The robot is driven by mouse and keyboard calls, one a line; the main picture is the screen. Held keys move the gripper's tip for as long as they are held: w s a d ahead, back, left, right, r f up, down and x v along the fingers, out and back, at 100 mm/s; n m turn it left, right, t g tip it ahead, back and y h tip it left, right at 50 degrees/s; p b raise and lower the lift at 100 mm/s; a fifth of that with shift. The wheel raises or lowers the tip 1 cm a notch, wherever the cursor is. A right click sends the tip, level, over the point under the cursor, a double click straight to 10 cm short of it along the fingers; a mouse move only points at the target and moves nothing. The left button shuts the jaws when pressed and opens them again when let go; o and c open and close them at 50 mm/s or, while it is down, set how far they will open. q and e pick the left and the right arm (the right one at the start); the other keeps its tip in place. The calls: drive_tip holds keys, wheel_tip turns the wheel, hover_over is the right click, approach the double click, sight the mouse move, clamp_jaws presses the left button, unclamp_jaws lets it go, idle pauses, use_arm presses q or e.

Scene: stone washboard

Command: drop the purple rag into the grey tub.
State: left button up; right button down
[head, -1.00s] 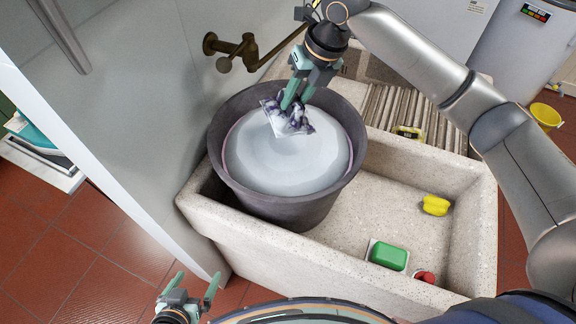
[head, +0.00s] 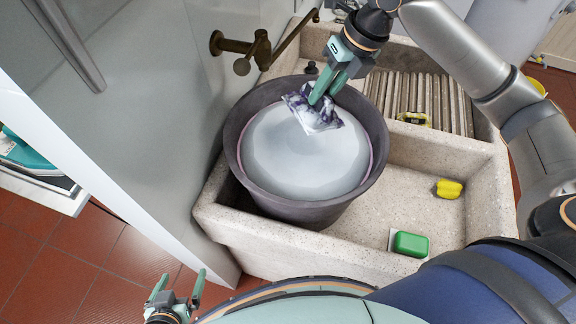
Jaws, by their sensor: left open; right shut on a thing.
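The purple rag (head: 318,112) is a crumpled purple-and-white patterned cloth. My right gripper (head: 322,92) is shut on it and holds it over the upper part of the grey tub's opening. The grey tub (head: 372,150) is a dark, round tub standing in the left part of the stone sink, with a pale whitish surface filling its inside. I cannot tell whether the rag touches that surface. My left gripper (head: 177,290) is open and empty, low at the bottom left, in front of the sink and away from the tub.
The stone sink (head: 400,160) has a ribbed washboard (head: 425,95) at its back right. A yellow sponge-like thing (head: 449,189) and a green block (head: 411,244) lie right of the tub. A brass tap (head: 240,46) sticks out from the wall behind it.

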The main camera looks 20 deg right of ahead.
sight(324, 113)
drive_tip(key=shift+s+d+f, duration=0.1)
drive_tip(key=shift+s+f, duration=0.05)
drive_tip(key=shift+f, duration=2.8)
drive_tip(key=c, duration=0.6)
unclamp_jaws()
drive_tip(key=v, duration=1.2)
drive_tip(key=shift+r, duration=0.3)
